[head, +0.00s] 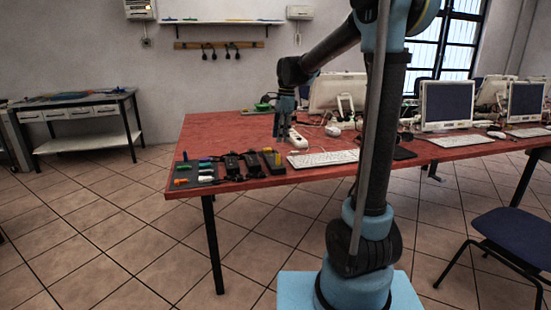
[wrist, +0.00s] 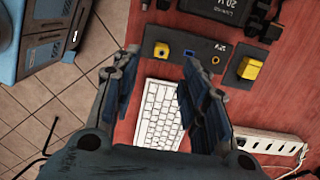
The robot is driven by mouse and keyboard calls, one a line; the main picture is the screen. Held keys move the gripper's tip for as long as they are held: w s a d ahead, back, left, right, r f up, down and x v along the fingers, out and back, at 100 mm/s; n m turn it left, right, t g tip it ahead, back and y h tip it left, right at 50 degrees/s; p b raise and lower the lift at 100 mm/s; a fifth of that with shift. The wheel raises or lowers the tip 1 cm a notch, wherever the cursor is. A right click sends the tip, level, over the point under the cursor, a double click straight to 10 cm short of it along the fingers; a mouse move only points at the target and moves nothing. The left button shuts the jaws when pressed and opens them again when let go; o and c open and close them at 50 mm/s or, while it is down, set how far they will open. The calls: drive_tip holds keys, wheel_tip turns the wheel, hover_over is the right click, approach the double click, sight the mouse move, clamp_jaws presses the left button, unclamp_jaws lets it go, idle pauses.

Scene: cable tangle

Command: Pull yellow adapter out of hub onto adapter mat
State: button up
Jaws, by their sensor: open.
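A yellow block, seemingly the yellow adapter (wrist: 161,50), sits at the left end of a dark strip, seemingly the hub (wrist: 203,48), in the wrist view. The strip also has a blue part and a yellow ring. A second yellow block (wrist: 250,68) is on a small dark square (wrist: 236,80) to the right; I cannot tell whether this square is the adapter mat. In the head view, yellow shows on a dark box (head: 272,166) near the table's front edge. My gripper (wrist: 157,72) is open and empty above the table. It also shows in the head view (head: 283,132).
A white keyboard (wrist: 160,112) lies below the strip in the wrist view. A white power strip (wrist: 265,145) is at the lower right. A black power brick (wrist: 225,8) is at the top. Coloured pieces lie on a dark mat (head: 181,184) at the table's left end.

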sight(279, 154)
drive_tip(key=f, duration=0.7)
drive_tip(key=a+f, duration=0.1)
drive_tip(key=f, duration=0.2)
drive_tip(key=shift+s+a+f, duration=0.1)
drive_tip(key=shift+s+f, duration=0.05)
clamp_jaws()
